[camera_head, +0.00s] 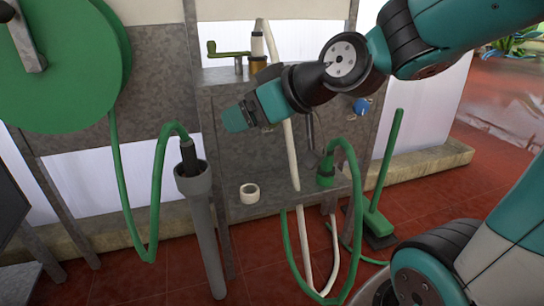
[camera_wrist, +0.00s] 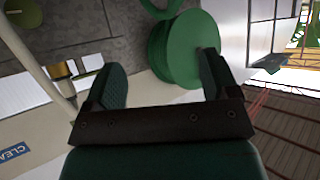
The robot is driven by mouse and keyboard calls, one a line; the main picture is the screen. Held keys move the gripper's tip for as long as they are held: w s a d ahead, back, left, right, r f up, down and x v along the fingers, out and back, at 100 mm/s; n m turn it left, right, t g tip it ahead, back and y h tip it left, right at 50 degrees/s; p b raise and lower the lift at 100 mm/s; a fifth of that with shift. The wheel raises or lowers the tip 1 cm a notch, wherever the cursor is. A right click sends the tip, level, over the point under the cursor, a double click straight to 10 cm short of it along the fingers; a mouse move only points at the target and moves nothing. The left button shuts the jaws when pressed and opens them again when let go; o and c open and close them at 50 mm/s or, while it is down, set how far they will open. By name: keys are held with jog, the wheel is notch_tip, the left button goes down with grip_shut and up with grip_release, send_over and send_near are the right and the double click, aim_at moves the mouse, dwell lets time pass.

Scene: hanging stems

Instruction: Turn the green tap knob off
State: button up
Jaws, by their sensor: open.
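The green tap knob (camera_head: 230,54) looks like an olive-green lever on a short metal stem. It sits on top of the grey stone stand, left of a brass fitting (camera_head: 257,48). A green piece at the upper left edge of the wrist view (camera_wrist: 88,6) looks like the same knob. My gripper (camera_head: 236,119) is below the knob, in front of the stand, and apart from it. In the wrist view its two fingers (camera_wrist: 160,78) are spread with nothing between them. The gripper points toward the left, with the green hose reel (camera_wrist: 175,48) beyond the fingers.
A large green hose reel (camera_head: 60,65) stands at the left. A green hose (camera_head: 158,190) loops down toward a grey tube (camera_head: 205,225). A cream pipe (camera_head: 291,150) runs behind my arm. A blue knob (camera_head: 361,106), white tape roll (camera_head: 249,193) and green-handled broom (camera_head: 385,160) are nearby.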

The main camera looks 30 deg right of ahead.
jog(key=w+d+f+m+t+h+b, duration=0.1)
jog(key=w+d+f+t+h+b, duration=0.25)
jog(key=d+f+b, duration=0.55)
jog(key=m+t+h+b, duration=0.2)
jog(key=t+h+b, duration=0.15)
jog(key=b, duration=0.65)
send_near(272, 127)
jog(key=w+p, duration=0.3)
jog(key=p, duration=0.3)
jog(key=w+d+r+p, duration=0.1)
jog(key=w+p, duration=0.2)
jog(key=p, duration=0.4)
jog(key=w+r+p, duration=0.1)
jog(key=w+p, duration=0.2)
jog(key=p, duration=0.3)
jog(key=shift+w+d+r+p, duration=0.1)
jog(key=shift+w+d+p, duration=0.2)
jog(key=shift+w, duration=0.1)
jog(key=shift+w+d+f, duration=0.1)
jog(key=shift+w+f, duration=0.15)
jog(key=shift+w, duration=0.25)
jog(key=c, duration=0.9)
